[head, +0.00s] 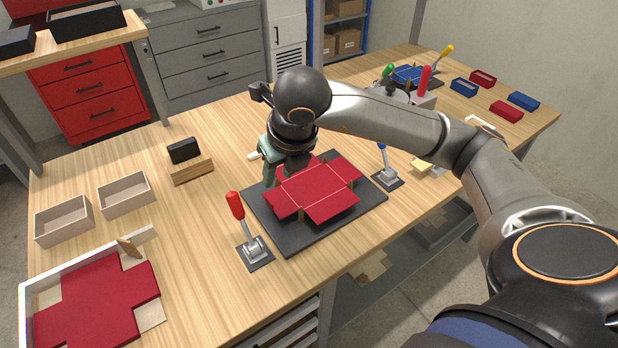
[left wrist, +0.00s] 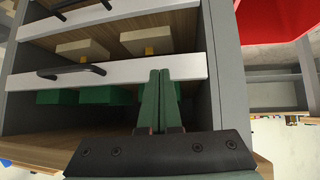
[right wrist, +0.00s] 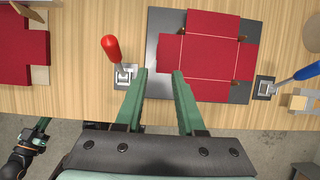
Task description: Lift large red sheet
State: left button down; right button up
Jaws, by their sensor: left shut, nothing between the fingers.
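A red cross-shaped sheet (head: 318,189) with pale crease lines lies on a dark plate (head: 290,239) in the middle of the bench. It also shows in the right wrist view (right wrist: 210,55). More red cross-shaped sheet (head: 88,305) lies in a white-edged tray (head: 24,310) at the lower left. My right gripper (right wrist: 159,74) is open over the plate's left edge, with its right fingertip overlapping the sheet's edge in that view; I cannot tell whether they touch. In the head view its fingers are partly hidden by my wrist. My left gripper (left wrist: 160,72) is shut and empty.
A red-handled clamp (head: 245,225) and a blue-handled clamp (head: 386,172) flank the plate. Wooden boxes (head: 64,222) and a block with a black top (head: 189,162) stand to the left. My left gripper faces drawers (left wrist: 110,72).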

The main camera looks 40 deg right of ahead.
send_over(269, 201)
jog(key=s, duration=0.3)
jog(key=f, duration=0.6)
jog(key=shift+w+d+p, duration=0.15)
jog(key=shift+w+p, duration=0.05)
jog(key=shift+p, duration=0.1)
jog(key=shift+p+x, duration=0.6)
jog(key=shift+x, duration=2.15)
jog(key=shift+c, duration=0.2)
jog(key=shift+r, duration=0.1)
grip_shut()
